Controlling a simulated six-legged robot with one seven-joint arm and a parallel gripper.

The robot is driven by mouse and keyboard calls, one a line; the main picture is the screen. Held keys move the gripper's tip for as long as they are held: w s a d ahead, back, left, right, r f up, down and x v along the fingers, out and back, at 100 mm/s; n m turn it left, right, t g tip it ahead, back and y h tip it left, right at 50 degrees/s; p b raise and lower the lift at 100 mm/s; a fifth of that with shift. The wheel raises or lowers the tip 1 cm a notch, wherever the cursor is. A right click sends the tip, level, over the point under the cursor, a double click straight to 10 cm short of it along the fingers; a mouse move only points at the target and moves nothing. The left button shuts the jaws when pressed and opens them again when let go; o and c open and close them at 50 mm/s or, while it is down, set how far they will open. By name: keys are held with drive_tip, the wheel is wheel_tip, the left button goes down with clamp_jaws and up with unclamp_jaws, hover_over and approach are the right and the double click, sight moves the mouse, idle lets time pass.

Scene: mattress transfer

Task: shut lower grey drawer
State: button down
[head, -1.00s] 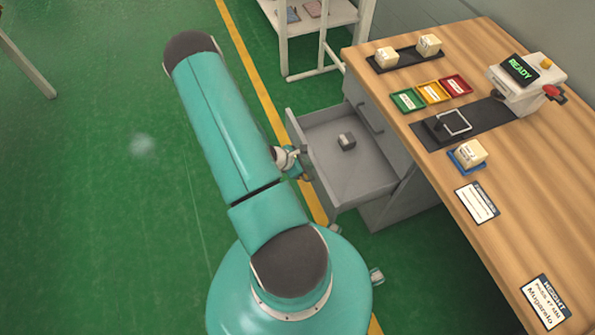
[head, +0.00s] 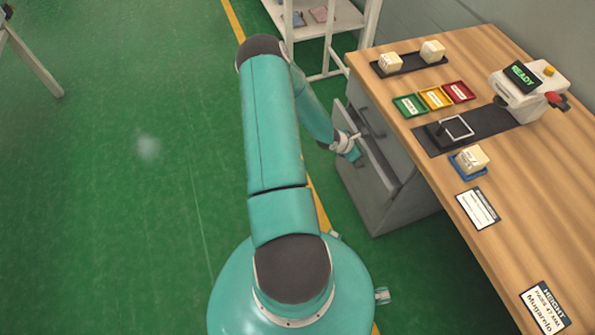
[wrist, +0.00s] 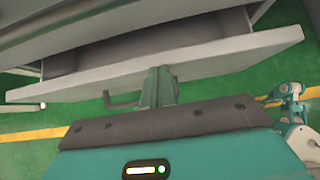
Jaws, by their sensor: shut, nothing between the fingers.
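The lower grey drawer (head: 367,178) is in the grey cabinet under the wooden bench. A dark bar handle (wrist: 122,103) is on that front. My gripper (head: 355,156) is shut and empty at the outer face of the front; in the wrist view its fingers (wrist: 160,86) are at or against the panel beside the handle. Exact contact cannot be told.
The wooden bench (head: 520,205) overhangs the cabinet (head: 405,205). It carries coloured trays (head: 435,98), pale blocks and a device with a READY screen (head: 522,76). A white rack (head: 330,32) stands behind. The green floor (head: 120,210) to the left is clear.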

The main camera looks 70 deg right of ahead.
drive_tip(key=shift+s+d, duration=0.35)
drive_tip(key=shift+s, duration=0.05)
drive_tip(key=shift+w, duration=0.1)
